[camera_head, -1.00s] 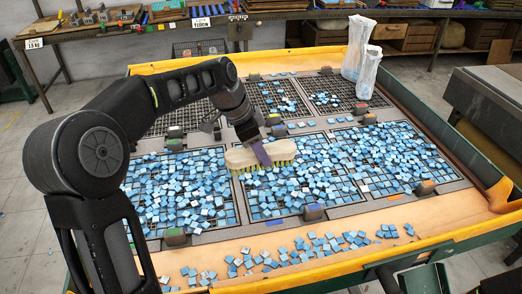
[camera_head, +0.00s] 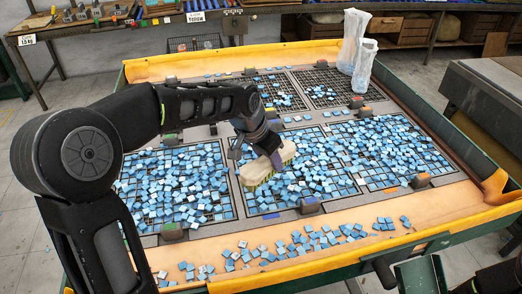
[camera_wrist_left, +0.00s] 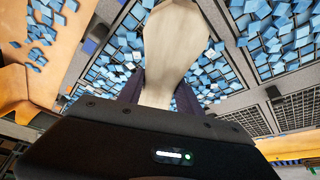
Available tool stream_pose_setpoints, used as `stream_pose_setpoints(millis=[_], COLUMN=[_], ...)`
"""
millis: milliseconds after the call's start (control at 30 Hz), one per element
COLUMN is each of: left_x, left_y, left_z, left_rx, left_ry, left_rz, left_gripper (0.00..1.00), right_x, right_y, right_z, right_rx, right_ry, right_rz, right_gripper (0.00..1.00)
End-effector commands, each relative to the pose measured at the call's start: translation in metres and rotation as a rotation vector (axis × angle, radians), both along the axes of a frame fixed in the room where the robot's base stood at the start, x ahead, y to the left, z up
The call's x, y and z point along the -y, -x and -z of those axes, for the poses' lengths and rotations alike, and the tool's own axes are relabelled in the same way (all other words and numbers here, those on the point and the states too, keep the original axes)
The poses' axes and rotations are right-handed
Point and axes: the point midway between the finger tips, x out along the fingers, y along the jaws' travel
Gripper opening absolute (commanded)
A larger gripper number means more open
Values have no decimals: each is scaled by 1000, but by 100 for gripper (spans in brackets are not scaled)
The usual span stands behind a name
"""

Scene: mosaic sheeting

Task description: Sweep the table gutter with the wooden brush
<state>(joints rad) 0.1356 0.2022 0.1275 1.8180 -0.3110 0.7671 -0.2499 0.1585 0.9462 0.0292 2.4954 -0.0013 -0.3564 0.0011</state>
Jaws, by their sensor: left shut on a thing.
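The wooden brush (camera_head: 262,170) has a pale wooden back and greenish-yellow bristles. My left gripper (camera_head: 277,159) is shut on it and holds it over the front middle grid of blue tiles. Its pale back fills the upper middle of the left wrist view (camera_wrist_left: 176,50), between the purple fingers. I cannot tell whether the bristles touch the tiles. The table gutter (camera_head: 330,262) runs along the table's front edge as a tan strip with a yellow rim, and many loose blue tiles lie in it. A dark part at the bottom right may be my right arm; its gripper does not show.
Grids full of blue tiles (camera_head: 187,190) cover the table's front half. Small clamp blocks (camera_head: 310,205) stand up at the grid edges. Two clear plastic bags (camera_head: 354,40) stand at the back right corner. A workbench (camera_head: 130,22) runs behind.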

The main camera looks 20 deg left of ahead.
Motion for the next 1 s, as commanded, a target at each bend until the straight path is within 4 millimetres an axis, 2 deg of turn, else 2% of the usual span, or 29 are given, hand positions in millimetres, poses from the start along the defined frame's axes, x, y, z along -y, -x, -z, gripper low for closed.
stream_pose_setpoints(millis=[200, 400, 1000], left_x=[24, 37, 39], left_y=[-4, -5, -6], left_z=[11, 15, 14], left_rx=[1, 0, 0], left_ry=[-2, -1, 2], left_rz=[-209, -324, -354], left_gripper=[3, 3, 3], right_x=[0, 0, 0], right_y=[0, 0, 0], right_z=[0, 0, -1], right_rx=[0, 0, 0], right_ry=[0, 0, 0], right_rz=[0, 0, 0], right_gripper=[36, 36, 36])
